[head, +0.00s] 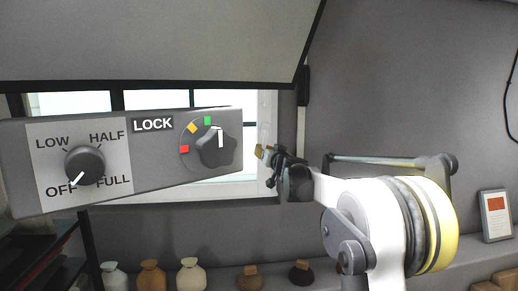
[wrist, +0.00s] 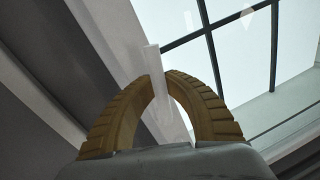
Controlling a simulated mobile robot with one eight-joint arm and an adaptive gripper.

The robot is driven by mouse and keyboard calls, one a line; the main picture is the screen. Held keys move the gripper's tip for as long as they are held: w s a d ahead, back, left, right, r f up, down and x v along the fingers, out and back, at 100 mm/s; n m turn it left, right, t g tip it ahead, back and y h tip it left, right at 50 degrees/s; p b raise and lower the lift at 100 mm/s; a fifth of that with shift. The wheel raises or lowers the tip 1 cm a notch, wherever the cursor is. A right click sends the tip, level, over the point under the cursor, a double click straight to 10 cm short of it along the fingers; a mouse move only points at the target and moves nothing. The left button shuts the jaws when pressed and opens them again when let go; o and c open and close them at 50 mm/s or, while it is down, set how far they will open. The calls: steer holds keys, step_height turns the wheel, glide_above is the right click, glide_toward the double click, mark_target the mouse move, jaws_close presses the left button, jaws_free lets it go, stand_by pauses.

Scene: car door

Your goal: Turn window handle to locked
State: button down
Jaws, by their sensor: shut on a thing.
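My gripper (head: 262,152) is at the right side of the window (head: 185,98), by its white frame. In the wrist view its two ribbed tan fingers (wrist: 160,82) curve together on a thin, pale upright piece, which looks like the window handle (wrist: 152,58). The fingers are shut on it near their tips. In the head view the handle itself cannot be made out behind my gripper. A grey panel (head: 20,150) has a knob marked LOCK (head: 213,149) with red, orange and green marks. Its white pointer stands upright, nearest the green mark.
The same panel carries a second knob (head: 85,164), its pointer towards OFF. It covers much of the window. A grey sloping panel (head: 160,40) hangs above. Several vases, including a pale one (head: 192,274), stand along the bottom. A framed card (head: 496,215) is at right.

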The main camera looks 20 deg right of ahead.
steer(key=shift+s+d+n, duration=0.15)
steer(key=shift+d+n, duration=0.55)
steer(key=shift+n, duration=0.5)
steer(key=shift+f, duration=0.1)
steer(key=c, duration=1.4)
jaws_free()
steer(key=shift+s+d, duration=0.1)
steer(key=shift+s, duration=0.05)
steer(key=s+a, duration=0.1)
steer(key=s, duration=1.1)
steer(key=shift+w, duration=0.1)
